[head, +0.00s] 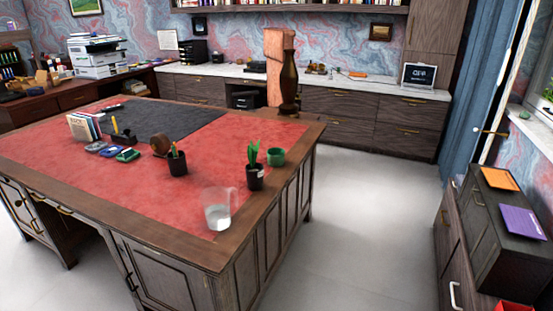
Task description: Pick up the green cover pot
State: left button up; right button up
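The green cover pot (276,157) stands upright on the red leather top of the desk (90,150), near its right edge. It looks empty from here, though its inside is too small to tell clearly. A black pot with a green plant (255,177) stands just to its front left, close beside it. Neither of my grippers is in view.
A clear jug (217,212) stands near the desk's front right corner. Another potted plant (177,162) is further left. A tall dark vase (289,85) is at the back corner. The floor (370,230) right of the desk is clear, up to a dark cabinet (505,235).

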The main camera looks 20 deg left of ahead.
aim_at(275, 157)
jog(key=u, duration=0.55)
jog(key=i+l+u, duration=0.95)
jog(key=l+u, duration=0.2)
jog(key=l, duration=0.15)
